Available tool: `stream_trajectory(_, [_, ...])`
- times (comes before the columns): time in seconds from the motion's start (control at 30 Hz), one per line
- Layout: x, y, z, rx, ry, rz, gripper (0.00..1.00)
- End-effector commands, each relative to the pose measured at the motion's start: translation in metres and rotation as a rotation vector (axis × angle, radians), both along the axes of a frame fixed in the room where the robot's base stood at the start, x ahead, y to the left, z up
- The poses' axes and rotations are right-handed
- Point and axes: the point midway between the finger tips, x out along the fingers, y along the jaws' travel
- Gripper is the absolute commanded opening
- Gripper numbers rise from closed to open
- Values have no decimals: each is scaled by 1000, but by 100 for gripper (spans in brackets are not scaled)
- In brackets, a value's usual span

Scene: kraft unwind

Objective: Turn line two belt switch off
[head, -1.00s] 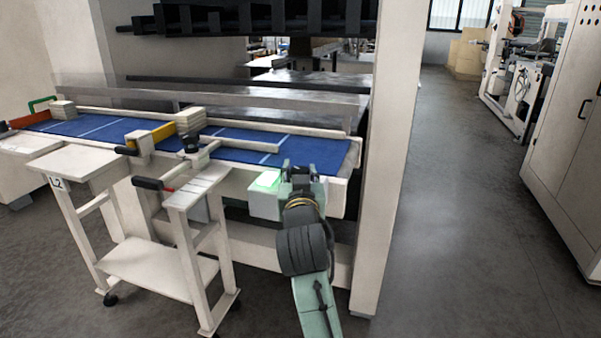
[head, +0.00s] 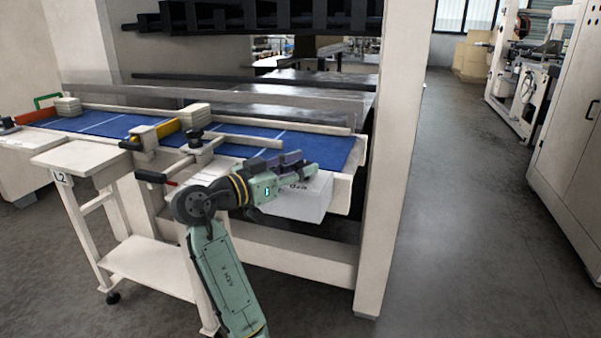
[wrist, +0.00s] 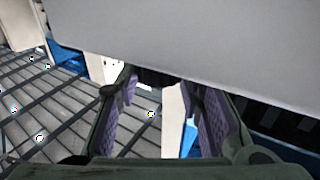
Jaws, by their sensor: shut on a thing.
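The switch box (head: 303,205) is a pale box on the front right of the conveyor frame, with dark lettering partly hidden by my gripper. No green light shows on its visible part. My gripper (head: 302,164) lies across its top, turned sideways with its fingers pointing right. In the wrist view my gripper (wrist: 160,88) has two purple-padded fingers around a small dark piece, seemingly the switch handle (wrist: 155,78), under a broad pale surface. The fingers are shut on it. The handle's exact position is hard to tell.
A white cart labelled L2 (head: 85,158) stands in front at left. A white upright post (head: 385,210) is close on the right. The aisle (head: 455,200) beyond is clear.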

Motion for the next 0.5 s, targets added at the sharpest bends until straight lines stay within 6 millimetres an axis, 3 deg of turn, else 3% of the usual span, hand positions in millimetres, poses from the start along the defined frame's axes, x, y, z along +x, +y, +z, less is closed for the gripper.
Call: stream_trajectory(0.5, [4,2,-1,-2,2,-231,6])
